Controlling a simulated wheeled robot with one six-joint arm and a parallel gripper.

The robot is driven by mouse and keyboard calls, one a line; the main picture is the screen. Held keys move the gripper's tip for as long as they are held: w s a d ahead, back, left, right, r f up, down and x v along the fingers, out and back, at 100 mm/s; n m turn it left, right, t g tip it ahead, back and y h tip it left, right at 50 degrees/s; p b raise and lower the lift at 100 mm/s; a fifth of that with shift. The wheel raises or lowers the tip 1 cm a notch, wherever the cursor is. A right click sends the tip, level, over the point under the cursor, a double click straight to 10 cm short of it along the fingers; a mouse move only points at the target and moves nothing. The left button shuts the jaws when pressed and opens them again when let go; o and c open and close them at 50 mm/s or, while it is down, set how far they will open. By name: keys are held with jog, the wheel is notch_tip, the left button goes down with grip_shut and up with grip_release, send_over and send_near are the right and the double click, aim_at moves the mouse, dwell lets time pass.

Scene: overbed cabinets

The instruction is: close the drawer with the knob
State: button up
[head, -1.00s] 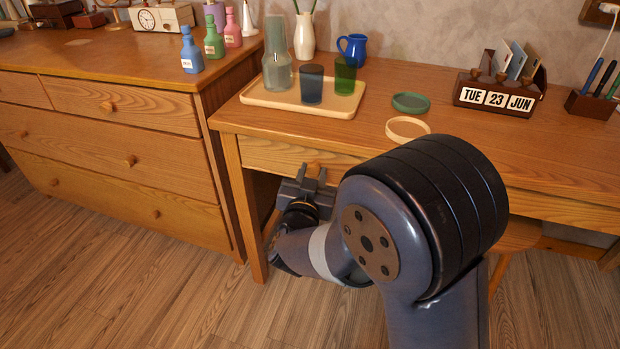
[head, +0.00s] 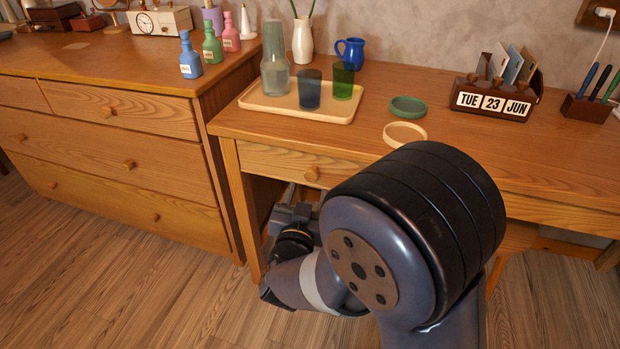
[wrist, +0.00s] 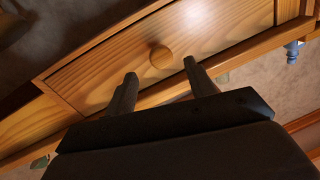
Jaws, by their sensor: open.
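The desk drawer (head: 275,162) has a pale wooden front under the left part of the desk top. In the head view its front looks about level with the desk frame. Its round wooden knob (head: 312,174) shows just above my gripper (head: 300,203). In the wrist view the knob (wrist: 163,57) sits on the drawer front (wrist: 215,35), just beyond and between the two fingertips of my gripper (wrist: 160,72). The fingers are apart with nothing between them, and the knob looks free of them. My arm hides the right end of the drawer front in the head view.
On the desk (head: 450,140), a tray (head: 262,104) holds a carafe and two glasses near the front edge. A cream ring (head: 404,134) and a green dish lie to its right. A chest of drawers (head: 120,150) stands to the left. The floor in front is clear.

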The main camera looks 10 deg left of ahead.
aim_at(311, 178)
jog(key=s, duration=0.5)
jog(key=shift+d+p, duration=0.2)
jog(key=shift+p, duration=0.15)
jog(key=w+b, duration=0.1)
jog(key=w, duration=0.5)
jog(key=w+b, duration=0.1)
jog(key=w, duration=0.3)
jog(key=shift+a+f+b, duration=0.1)
jog(key=shift+a+b, duration=0.15)
jog(key=shift+b, duration=0.1)
jog(key=shift+w+a, duration=0.15)
jog(key=shift+w, duration=0.1)
jog(key=shift+s+a, duration=0.15)
jog(key=shift+s, duration=1.2)
